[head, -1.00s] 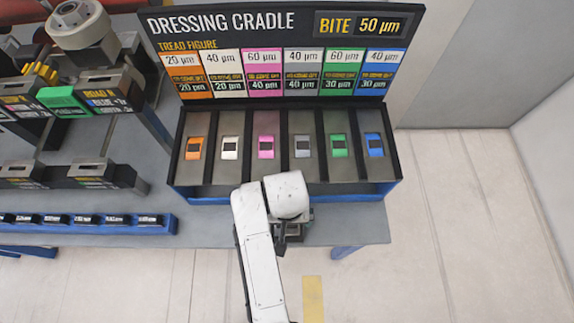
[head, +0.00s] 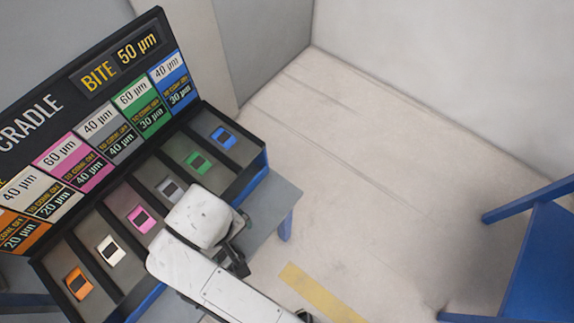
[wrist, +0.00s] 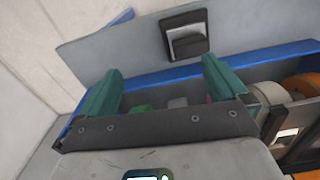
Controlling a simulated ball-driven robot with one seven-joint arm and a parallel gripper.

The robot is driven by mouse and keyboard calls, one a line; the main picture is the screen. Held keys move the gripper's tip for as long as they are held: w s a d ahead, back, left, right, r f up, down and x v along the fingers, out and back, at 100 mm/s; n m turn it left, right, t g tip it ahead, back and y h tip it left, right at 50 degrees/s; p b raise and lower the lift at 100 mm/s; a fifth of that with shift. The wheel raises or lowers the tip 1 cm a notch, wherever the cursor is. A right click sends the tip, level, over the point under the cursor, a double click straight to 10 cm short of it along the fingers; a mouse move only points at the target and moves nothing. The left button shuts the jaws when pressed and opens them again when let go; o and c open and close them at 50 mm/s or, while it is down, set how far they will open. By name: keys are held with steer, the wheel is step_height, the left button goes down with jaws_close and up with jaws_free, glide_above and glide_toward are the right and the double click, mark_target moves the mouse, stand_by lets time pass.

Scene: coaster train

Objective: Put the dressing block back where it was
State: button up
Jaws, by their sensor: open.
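The dressing cradle (head: 264,167) has a sign behind it and several sloping slots. Each slot shows one small block: orange (head: 78,283), white (head: 110,250), pink (head: 141,218), grey (head: 170,188), green (head: 199,162) and blue (head: 223,138). I cannot tell which one the task means. My gripper (wrist: 160,66) is open with teal fingers apart and nothing seen between their tips. It is over the cradle's front side; my arm hides most of it in the head view. A dark square piece with a paler inset (wrist: 186,40) lies on the grey table beyond the fingers.
The grey table (head: 277,198) ends just right of the cradle. Open floor (head: 370,170) lies to the right, with a yellow strip (head: 318,292) in front. Blue furniture (head: 540,250) stands at the far right. Orange and cream round parts (wrist: 300,85) show in the wrist view.

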steer(key=w+d+f+m, duration=0.1)
steer(key=d+m, duration=0.1)
steer(key=d, duration=0.9)
steer(key=w+d+f+m, duration=0.1)
steer(key=w+d+m, duration=0.1)
steer(key=d, duration=0.9)
steer(key=s+d+m, duration=0.3)
steer(key=s+d, duration=0.2)
steer(key=d, duration=0.3)
steer(key=s+d+r+m, duration=0.1)
steer(key=s+d+m, duration=0.1)
steer(key=s+d, duration=0.4)
steer(key=d, duration=0.3)
steer(key=shift+s+d+r+m+t, duration=0.2)
steer(key=shift+s+d+m+t, duration=0.1)
steer(key=shift+m+t, duration=0.1)
